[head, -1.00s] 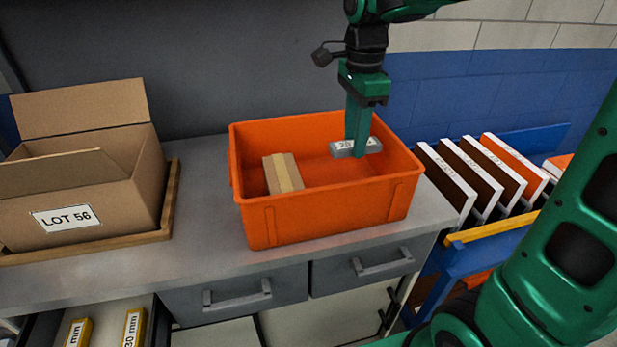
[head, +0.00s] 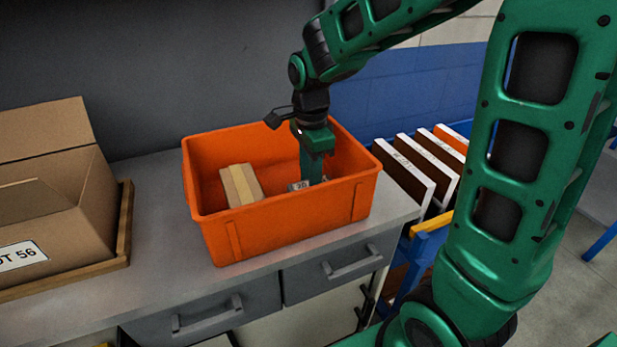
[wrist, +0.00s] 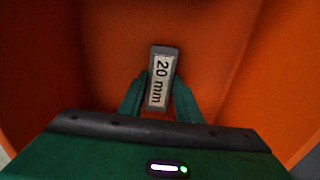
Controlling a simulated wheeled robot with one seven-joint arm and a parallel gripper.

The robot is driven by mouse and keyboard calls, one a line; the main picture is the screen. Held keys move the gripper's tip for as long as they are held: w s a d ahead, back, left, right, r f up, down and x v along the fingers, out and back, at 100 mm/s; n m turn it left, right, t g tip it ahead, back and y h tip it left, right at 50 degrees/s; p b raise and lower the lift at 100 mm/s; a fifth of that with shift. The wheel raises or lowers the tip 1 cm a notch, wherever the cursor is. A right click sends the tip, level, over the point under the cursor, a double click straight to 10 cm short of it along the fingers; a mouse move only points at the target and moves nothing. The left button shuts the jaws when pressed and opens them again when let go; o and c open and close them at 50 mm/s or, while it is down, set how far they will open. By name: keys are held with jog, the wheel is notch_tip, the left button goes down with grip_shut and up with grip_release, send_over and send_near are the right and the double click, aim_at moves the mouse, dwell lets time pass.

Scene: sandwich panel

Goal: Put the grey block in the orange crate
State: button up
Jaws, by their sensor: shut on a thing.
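The grey block (head: 299,186) has a white label and is low inside the orange crate (head: 290,224), towards its right side. My gripper (head: 312,180) reaches down into the crate and is shut on the block. In the wrist view the block (wrist: 161,82), labelled "20 mm", sits between the two green fingers (wrist: 160,96), with the crate's orange inside (wrist: 225,60) around it. I cannot tell whether the block touches the crate's floor. The crate's front wall hides part of the view in the head picture.
A small cardboard box with a tan stripe (head: 241,185) lies in the crate, left of my gripper. An open carton (head: 60,215) marked "LOT 56" stands on a wooden tray (head: 124,235) at left. Upright panels (head: 408,172) in a blue rack stand at right.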

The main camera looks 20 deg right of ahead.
jog(key=o, duration=1.1)
jog(key=shift+c, duration=0.2)
notch_tip(320, 180, up, 12)
